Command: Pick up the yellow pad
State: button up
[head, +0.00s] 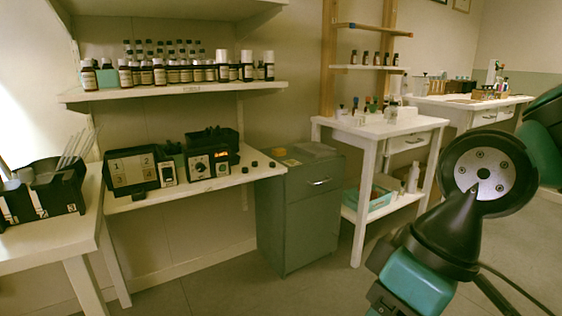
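My arm shows at the right side of the head view, apart from the cabinet. The fingers of my gripper are not in view.
Next to the pad is a greyish flat item (315,149). A shelf of bottles (190,92) hangs above. A white table (372,131) stands right; floor in front is clear.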

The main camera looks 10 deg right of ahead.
aim_at(279, 152)
jog(key=z, duration=0.8)
jog(key=i, duration=1.2)
jog(key=u, duration=0.4)
jog(key=i, duration=0.6)
jog(key=u, duration=1.1)
jog(key=i, duration=1.2)
